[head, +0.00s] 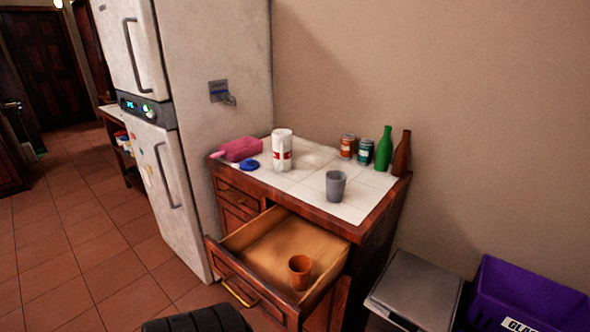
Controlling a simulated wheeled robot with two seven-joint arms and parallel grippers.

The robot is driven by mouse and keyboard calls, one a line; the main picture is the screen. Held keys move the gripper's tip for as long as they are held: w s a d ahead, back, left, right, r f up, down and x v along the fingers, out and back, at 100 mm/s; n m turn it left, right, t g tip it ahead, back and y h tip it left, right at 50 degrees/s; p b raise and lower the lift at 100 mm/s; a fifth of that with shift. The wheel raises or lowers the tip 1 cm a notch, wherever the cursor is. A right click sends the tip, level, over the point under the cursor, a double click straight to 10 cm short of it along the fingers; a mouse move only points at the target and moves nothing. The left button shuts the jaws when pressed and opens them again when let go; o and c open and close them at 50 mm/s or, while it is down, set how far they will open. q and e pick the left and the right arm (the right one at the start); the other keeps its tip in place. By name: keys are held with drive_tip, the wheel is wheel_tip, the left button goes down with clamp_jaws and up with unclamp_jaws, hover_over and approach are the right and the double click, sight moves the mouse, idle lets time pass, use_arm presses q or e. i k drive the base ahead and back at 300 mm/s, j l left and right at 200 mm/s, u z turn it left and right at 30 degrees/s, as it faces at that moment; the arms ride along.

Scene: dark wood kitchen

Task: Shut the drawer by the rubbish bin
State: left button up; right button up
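The drawer (236,247) is pulled far out of the dark wood cabinet (375,228). Its front panel has a gold handle (240,292) and stands well forward of the cabinet face. An orange-brown cup (300,271) stands inside the drawer, towards its right side. The rubbish bin (415,285), grey with a closed-looking lid, stands on the floor to the right of the cabinet. Neither of my grippers shows in the head view.
A purple crate (525,297) stands right of the bin. The white tiled counter (310,192) holds a grey cup (335,185), a white container (282,150), cans, bottles and a pink item. A white fridge (215,130) stands left. The tiled floor (75,255) at left is clear.

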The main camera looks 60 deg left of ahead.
sight(253, 259)
drive_tip(key=u, duration=2.35)
